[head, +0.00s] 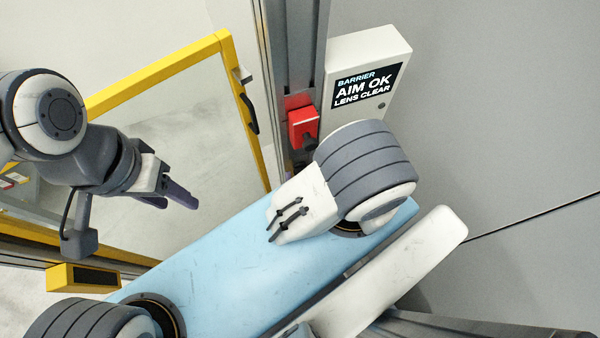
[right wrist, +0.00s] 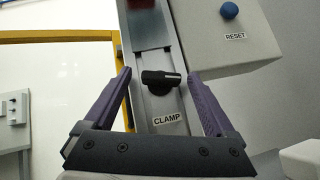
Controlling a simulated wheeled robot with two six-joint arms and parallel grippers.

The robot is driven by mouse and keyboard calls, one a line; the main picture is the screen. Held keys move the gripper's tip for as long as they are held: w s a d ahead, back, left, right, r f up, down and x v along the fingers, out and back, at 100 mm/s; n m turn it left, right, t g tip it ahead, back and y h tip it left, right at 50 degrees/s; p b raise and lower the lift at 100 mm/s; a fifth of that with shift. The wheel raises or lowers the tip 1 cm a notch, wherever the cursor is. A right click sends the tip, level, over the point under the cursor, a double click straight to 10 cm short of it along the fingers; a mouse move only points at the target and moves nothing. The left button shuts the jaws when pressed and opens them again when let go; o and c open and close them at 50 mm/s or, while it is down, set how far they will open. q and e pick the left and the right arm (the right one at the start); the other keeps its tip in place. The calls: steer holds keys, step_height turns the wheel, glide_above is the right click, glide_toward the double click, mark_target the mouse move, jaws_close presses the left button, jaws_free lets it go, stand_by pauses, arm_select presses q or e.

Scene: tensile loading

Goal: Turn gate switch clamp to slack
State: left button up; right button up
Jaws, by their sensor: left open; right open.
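The clamp switch (right wrist: 161,80) is a black knob on a grey metal post, above a white label reading CLAMP (right wrist: 170,119). Its handle lies roughly crosswise to the post. My right gripper (right wrist: 159,73) is open, with one purple finger on each side of the knob in the right wrist view. I cannot tell how far the fingertips are from the knob; no contact shows. In the head view my right arm hides the knob and the right gripper. My left gripper (head: 178,190) is open and empty at the left, in front of the yellow-framed gate (head: 160,68).
A white box (head: 368,75) with a barrier display stands right of the post (head: 295,40). A red block (head: 302,125) sits on the post above my right arm. The box carries a blue RESET button (right wrist: 229,11). A grey wall fills the right side.

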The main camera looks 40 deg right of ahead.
steer(key=shift+d, duration=0.1)
steer(key=c, duration=1.4)
steer(key=shift+f+n+t+y+b, duration=0.25)
steer(key=shift+n+b, duration=0.25)
steer(key=shift+b, duration=0.25)
steer(key=n+t+y+b, duration=0.1)
steer(key=n+y+b, duration=0.2)
steer(key=b, duration=0.1)
steer(key=n+t+y+b, duration=0.1)
steer(key=n+y+b, duration=0.2)
steer(key=b, duration=0.1)
steer(key=shift+s+d+n+t+b, duration=0.1)
steer(key=shift+n+t+b, duration=0.2)
steer(key=shift+t+b, duration=0.1)
steer(key=n+y+b, duration=0.7)
steer(key=shift+d+r, duration=0.15)
steer(key=shift+r, duration=0.05)
steer(key=shift+n+y+b, duration=0.45)
steer(key=shift+n+y, duration=0.3)
steer(key=shift+n, duration=0.15)
